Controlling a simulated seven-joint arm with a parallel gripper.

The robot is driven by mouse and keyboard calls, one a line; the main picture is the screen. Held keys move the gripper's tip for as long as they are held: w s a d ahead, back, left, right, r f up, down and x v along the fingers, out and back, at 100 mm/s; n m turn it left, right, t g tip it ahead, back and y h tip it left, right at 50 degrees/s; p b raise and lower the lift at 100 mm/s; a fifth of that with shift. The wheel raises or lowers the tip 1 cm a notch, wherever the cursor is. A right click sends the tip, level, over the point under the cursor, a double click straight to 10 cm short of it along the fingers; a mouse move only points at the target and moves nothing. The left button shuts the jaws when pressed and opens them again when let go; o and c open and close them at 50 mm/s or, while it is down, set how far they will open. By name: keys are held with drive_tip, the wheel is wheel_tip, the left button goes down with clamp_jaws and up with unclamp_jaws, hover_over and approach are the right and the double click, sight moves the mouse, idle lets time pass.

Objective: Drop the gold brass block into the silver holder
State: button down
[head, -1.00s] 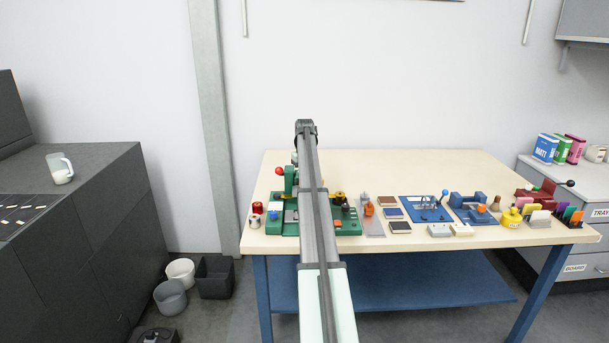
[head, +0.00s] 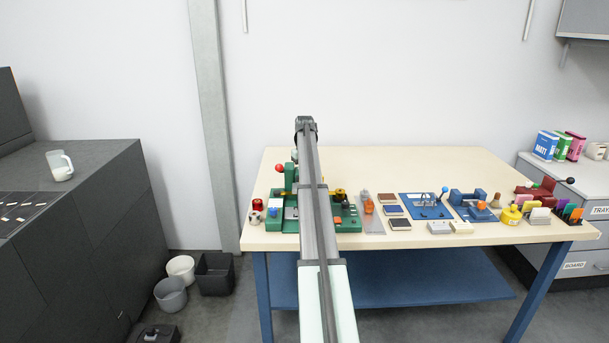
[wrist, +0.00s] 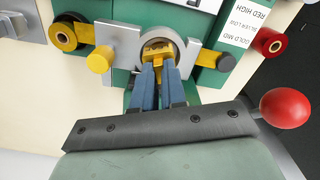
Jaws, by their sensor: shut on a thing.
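In the wrist view, my gripper (wrist: 161,68) has its two blue fingers closed on the gold brass block (wrist: 158,50). The block lies within the outline of a round silver ring, the silver holder (wrist: 179,46), on the green fixture. I cannot tell how deep the block sits in the ring or whether it touches the wall. In the head view, my arm hides the gripper, the block and the holder.
The green fixture (head: 349,224) has a red ball knob (wrist: 286,108), yellow knobs (wrist: 99,60) and a white label (wrist: 252,22) close around my gripper. Blue fixtures (head: 425,207) and small blocks stand to the right on the table (head: 420,165), whose back is clear.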

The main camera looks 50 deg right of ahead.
drive_tip(key=shift+f, duration=0.6)
idle(0.4)
drive_tip(key=c, duration=1.5)
unclamp_jaws()
drive_tip(key=shift+o, duration=0.2)
wheel_tip(320, 180, up, 11)
drive_tip(key=shift+a+f, duration=0.1)
